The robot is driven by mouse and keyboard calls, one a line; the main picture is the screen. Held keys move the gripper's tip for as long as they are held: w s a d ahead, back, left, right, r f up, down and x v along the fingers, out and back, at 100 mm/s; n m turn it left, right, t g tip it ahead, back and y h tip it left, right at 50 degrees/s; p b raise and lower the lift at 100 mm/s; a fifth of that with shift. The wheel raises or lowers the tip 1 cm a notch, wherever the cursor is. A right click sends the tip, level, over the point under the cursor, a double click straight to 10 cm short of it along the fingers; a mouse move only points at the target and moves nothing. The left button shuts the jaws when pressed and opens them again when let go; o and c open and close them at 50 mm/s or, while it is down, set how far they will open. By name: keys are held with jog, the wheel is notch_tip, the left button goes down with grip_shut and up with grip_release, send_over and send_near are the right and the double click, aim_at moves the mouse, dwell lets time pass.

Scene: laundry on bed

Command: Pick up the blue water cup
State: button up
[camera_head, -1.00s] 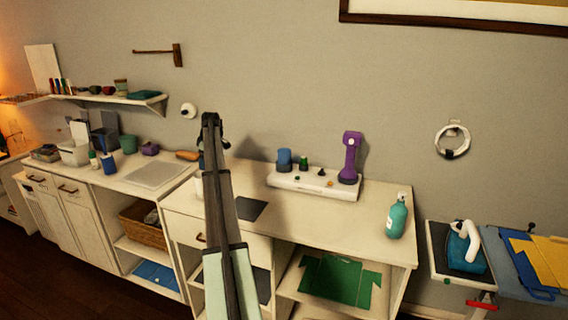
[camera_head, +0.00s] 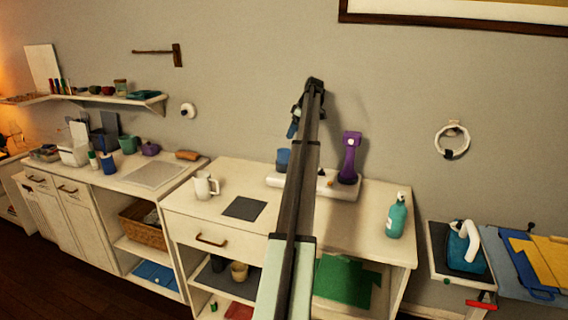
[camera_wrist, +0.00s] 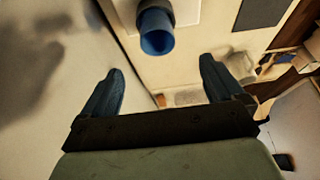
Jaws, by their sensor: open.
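A blue cup (camera_head: 283,160) stands at the left end of a white base (camera_head: 345,190) on the middle counter; my arm partly covers that base. In the wrist view the blue cup (camera_wrist: 157,34) is near the top edge, seen from above with its opening showing. My gripper (camera_head: 293,128) is in the air above the base, close to the cup in the head view. In the wrist view my gripper (camera_wrist: 160,85) has its two blue fingers wide apart with nothing between them, and the cup lies beyond the fingertips. Another blue cup-like container (camera_head: 108,164) stands on the left counter.
A purple device (camera_head: 350,160) stands on the base's right end. A white mug (camera_head: 205,186) and dark mat (camera_head: 244,208) are to the left on the counter. A teal bottle (camera_head: 396,216) stands near its right edge. The wall is close behind.

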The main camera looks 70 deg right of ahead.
send_near(284, 152)
jog(key=a+f, duration=0.3)
jog(key=shift+w+x, duration=0.15)
jog(key=shift+x, duration=1.35)
jog(key=shift+w+x, duration=0.15)
jog(key=shift+x, duration=1.35)
jog(key=shift+d+r, duration=0.1)
jog(key=shift+d, duration=0.05)
jog(key=shift+c, duration=0.2)
jog(key=c, duration=1)
jog(key=shift+r, duration=0.1)
